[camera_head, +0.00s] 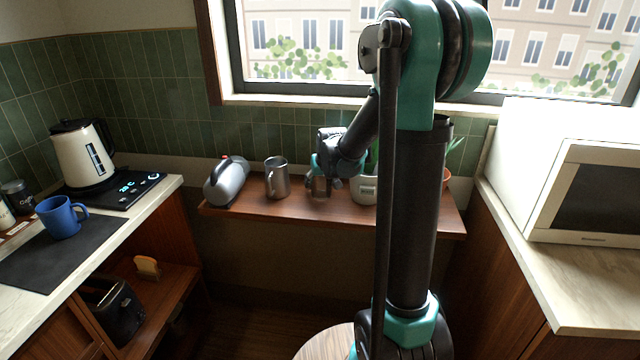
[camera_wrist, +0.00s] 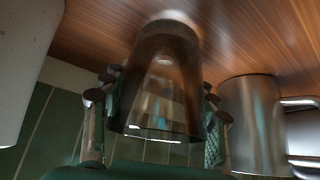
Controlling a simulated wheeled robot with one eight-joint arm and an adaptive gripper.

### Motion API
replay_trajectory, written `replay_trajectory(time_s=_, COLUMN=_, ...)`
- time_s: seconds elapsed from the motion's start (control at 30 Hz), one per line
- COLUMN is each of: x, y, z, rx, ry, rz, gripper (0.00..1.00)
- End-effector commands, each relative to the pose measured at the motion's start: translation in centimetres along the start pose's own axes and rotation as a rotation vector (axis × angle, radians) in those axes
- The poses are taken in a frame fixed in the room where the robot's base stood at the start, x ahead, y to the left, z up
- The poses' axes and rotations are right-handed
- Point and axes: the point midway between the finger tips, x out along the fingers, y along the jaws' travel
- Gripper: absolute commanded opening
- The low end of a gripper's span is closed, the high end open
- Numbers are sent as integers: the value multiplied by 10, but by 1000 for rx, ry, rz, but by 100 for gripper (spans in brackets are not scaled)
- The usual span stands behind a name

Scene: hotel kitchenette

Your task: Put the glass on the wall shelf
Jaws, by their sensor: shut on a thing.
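The glass (camera_wrist: 160,85) is a clear, smoky tumbler. It stands between the two fingers of my gripper (camera_wrist: 155,97) in the wrist view, which shows the shelf at the top. In the head view the glass (camera_head: 320,187) is small and partly covered by my gripper (camera_head: 323,176). My gripper is shut on its sides. The wall shelf (camera_head: 300,210) is a brown wooden board below the window, also seen in the wrist view (camera_wrist: 250,35). The glass's base is at or just above the shelf; I cannot tell if it touches.
A white plant pot (camera_head: 364,190) stands close on the right. The shelf's right part is largely hidden by my arm. A microwave (camera_head: 585,195) stands on the right counter.

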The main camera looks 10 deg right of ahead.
Motion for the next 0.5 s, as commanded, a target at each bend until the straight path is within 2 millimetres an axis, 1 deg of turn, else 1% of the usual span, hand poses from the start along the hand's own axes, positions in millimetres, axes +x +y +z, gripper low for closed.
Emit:
replay_trajectory(time_s=0.13, x=2, y=0, z=1, rx=0, ry=0, rz=0, gripper=14)
replay_trajectory(time_s=0.17, x=2, y=0, z=1, rx=0, ry=0, rz=0, gripper=61)
replay_trajectory(time_s=0.2, x=2, y=0, z=1, rx=0, ry=0, rz=0, gripper=66)
replay_trajectory(time_s=0.3, x=2, y=0, z=1, rx=0, ry=0, rz=0, gripper=79)
replay_trajectory(time_s=0.5, x=2, y=0, z=1, rx=0, ry=0, rz=0, gripper=79)
